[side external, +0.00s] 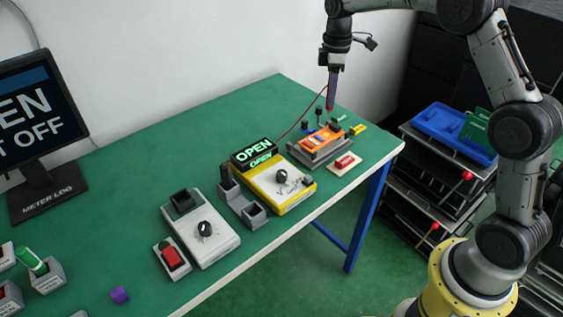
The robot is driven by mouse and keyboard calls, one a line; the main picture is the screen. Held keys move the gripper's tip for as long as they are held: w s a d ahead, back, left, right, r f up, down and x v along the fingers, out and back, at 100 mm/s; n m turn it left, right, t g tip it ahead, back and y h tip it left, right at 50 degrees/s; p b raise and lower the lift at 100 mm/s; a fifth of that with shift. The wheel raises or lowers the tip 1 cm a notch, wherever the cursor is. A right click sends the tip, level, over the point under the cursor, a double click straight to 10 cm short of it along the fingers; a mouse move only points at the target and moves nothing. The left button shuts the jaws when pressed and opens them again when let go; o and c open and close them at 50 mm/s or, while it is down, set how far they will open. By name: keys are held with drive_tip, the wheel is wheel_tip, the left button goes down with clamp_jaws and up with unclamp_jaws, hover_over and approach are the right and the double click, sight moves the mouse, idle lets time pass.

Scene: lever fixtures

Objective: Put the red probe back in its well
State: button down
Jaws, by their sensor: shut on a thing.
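The red probe (330,104) hangs point down from my gripper (333,84), which is shut on it, above the far right part of the green table. A thin red lead runs from the probe down to the yellow meter (283,187), whose raised display reads OPEN. Beside the meter on its left is a grey holder with two wells (254,216). The front well looks empty. A dark upright piece (226,177) stands at the rear well. The probe is well apart from the holder, up and to the right of it.
An orange board (321,139) on a grey fixture, with small upright parts around it, lies below the probe. A red switch (345,162) sits in front of it. A white meter (203,230) and a monitor (38,125) stand left. The table's back middle is clear.

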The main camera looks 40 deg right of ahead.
drive_tip(key=shift+s+f, duration=0.25)
drive_tip(key=shift+f, duration=0.05)
drive_tip(key=s+a+r+n, duration=0.2)
drive_tip(key=s+a+n, duration=0.3)
drive_tip(key=s+a, duration=0.65)
drive_tip(key=s+a+r+n, duration=0.1)
drive_tip(key=s+a+n, duration=0.3)
drive_tip(key=s+a, duration=0.7)
hover_over(252, 213)
drive_tip(key=s, duration=0.2)
drive_tip(key=shift+w+a+f, duration=0.15)
drive_tip(key=shift+f, duration=3.05)
drive_tip(key=shift+w+a+f, duration=0.1)
drive_tip(key=shift+f, duration=3.1)
drive_tip(key=shift+f, duration=0.1)
drive_tip(key=c, duration=0.7)
unclamp_jaws()
